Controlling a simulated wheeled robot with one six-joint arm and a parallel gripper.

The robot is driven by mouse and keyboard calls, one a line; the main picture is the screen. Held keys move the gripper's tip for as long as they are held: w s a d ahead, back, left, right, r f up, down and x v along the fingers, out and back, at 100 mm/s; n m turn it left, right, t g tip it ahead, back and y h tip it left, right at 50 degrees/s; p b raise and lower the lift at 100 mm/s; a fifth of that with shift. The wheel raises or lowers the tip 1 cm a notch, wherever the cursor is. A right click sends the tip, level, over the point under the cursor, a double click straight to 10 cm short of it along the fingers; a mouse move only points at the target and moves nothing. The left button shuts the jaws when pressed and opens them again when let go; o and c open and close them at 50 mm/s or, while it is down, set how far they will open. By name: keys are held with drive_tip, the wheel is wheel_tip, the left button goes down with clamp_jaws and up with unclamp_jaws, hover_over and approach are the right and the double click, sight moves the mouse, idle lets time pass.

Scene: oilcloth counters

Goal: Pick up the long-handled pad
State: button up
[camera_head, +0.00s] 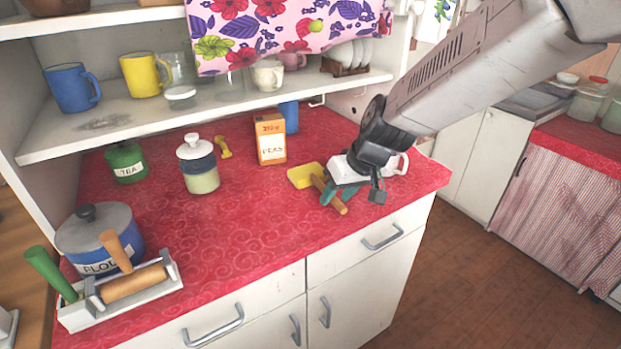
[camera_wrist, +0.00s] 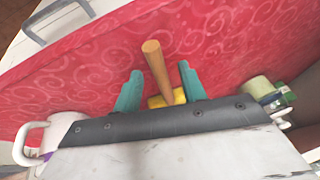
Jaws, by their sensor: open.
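The long-handled pad has a yellow head (camera_head: 303,176) and a wooden handle (camera_head: 334,198). It lies on the red counter near the front right. In the wrist view the wooden handle (camera_wrist: 156,68) points away from me, and part of the yellow head (camera_wrist: 166,99) shows beyond my gripper's dark edge. My gripper (camera_head: 337,192) is over the pad with its teal fingers apart. In the wrist view the handle runs between the two open fingers of my gripper (camera_wrist: 158,80), touching neither that I can see. The rest of the head is hidden there.
A white mug (camera_head: 400,163) stands close to the right of my gripper. An orange box (camera_head: 270,138), a blue cup (camera_head: 289,116) and a lidded jar (camera_head: 198,165) stand behind and left. A tool holder (camera_head: 78,318) is front left. The middle front counter is clear.

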drive_tip(key=shift+w+a+f, duration=0.15)
drive_tip(key=shift+a+f, duration=0.05)
drive_tip(key=shift+f, duration=0.35)
clamp_jaws()
drive_tip(key=shift+r, duration=0.2)
